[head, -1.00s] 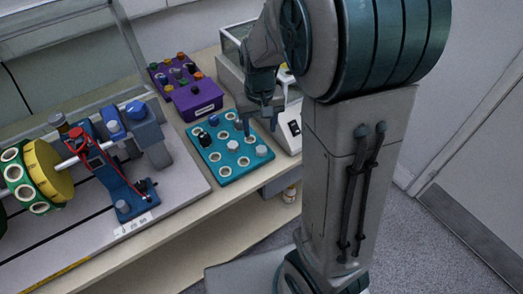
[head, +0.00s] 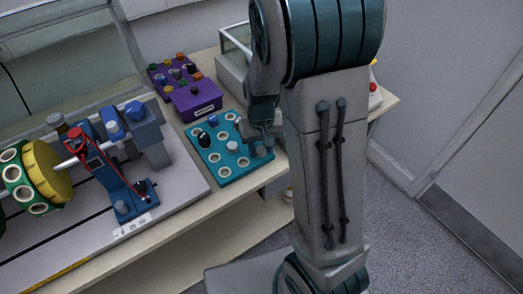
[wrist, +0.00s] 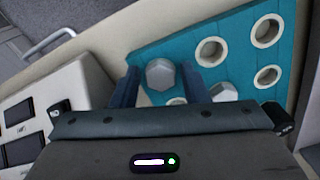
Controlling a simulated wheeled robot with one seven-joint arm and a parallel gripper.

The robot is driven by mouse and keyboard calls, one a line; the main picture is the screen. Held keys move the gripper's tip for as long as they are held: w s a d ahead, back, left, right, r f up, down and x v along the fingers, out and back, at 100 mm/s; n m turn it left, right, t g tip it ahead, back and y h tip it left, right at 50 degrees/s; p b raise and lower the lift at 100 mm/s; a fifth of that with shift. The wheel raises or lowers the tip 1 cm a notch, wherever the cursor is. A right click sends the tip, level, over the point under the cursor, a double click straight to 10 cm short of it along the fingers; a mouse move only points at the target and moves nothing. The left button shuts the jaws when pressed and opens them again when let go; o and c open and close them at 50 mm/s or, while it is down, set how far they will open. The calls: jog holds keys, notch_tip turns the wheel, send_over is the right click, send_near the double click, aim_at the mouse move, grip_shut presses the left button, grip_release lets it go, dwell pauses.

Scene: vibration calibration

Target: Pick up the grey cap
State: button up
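The teal board (head: 228,168) holds round white-rimmed holes and several caps. One grey cap (head: 261,151) sits near its right corner, and another grey cap (head: 232,146) sits further in. My gripper (head: 256,139) is open over the right side of the board. In the wrist view a grey six-sided cap (wrist: 160,74) lies between my two spread fingers with a gap on each side. A second grey cap (wrist: 222,91) is just outside the right finger, partly hidden by the gripper body. Whether the fingers are level with the cap I cannot tell.
A black cap (head: 204,138) and a blue cap (head: 212,121) also stand on the board. A purple box (head: 196,100) is behind it. A rig with a yellow wheel (head: 50,172) stands at left. A white device (wrist: 45,110) is beside the board.

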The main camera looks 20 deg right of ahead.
jog(key=c, duration=0.6)
